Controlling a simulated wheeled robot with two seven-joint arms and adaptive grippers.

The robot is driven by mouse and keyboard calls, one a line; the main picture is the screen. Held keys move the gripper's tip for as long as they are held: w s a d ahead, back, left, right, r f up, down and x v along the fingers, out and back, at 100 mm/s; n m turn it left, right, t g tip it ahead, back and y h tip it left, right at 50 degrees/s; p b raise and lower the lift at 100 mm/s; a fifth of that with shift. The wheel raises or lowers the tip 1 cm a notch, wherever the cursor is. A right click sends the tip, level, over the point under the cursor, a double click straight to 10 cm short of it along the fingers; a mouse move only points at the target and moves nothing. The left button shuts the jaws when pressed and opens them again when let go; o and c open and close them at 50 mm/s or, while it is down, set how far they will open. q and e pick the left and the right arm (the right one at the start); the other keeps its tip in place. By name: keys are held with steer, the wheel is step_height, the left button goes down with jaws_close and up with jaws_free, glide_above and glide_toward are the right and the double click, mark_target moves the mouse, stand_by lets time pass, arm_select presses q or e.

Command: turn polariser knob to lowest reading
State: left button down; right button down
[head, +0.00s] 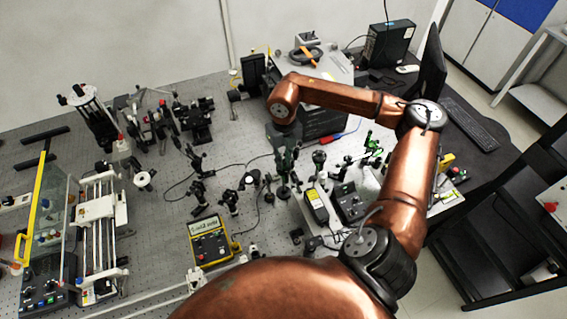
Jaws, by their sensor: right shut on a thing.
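My right gripper (286,172) points down over the optical bench among dark post-mounted optics, at the end of my copper arm. It is shut on a small part that I take to be the polariser knob; the fingers and the dark mount hide it, so its angle cannot be told. A yellow handheld meter (209,241) with a lit, pale green display lies in front and to the left of the gripper. Its digits are too small to read surely. My left gripper is not in view.
The perforated bench (150,200) carries several post-mounted optics (231,201) close to the left of the gripper. A yellow-framed clear panel (40,205) stands far left.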

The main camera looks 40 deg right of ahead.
mark_target(284, 163)
steer(key=shift+n, duration=0.6)
steer(key=shift+b, duration=0.3)
steer(key=c, duration=1.9)
jaws_free()
step_height(284, 163, up, 12)
